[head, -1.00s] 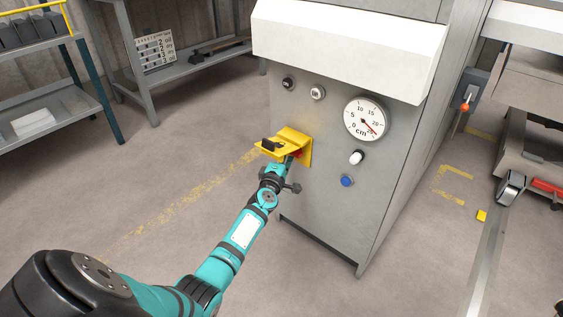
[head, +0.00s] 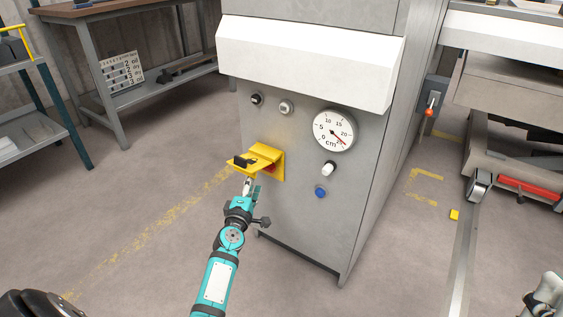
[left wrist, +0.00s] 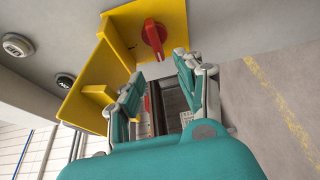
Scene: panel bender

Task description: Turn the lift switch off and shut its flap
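The yellow switch box (head: 268,153) is on the grey machine front, and its yellow flap stands open, sticking out toward me with a black tab (head: 243,161). The red lift switch (left wrist: 153,38) shows in the left wrist view as a knob on the yellow plate; in the head view it is mostly hidden under the flap. My left gripper (head: 252,188) is just below and in front of the box. In the left wrist view its fingers (left wrist: 160,88) are apart with nothing between them, short of the knob. Part of my right gripper (head: 540,298) shows at the lower right edge.
A round gauge (head: 334,131), a white knob (head: 329,168) and a blue button (head: 321,192) sit right of the box. Two small round controls sit above it. A workbench (head: 130,80) stands at the back left. The floor left of the machine is clear.

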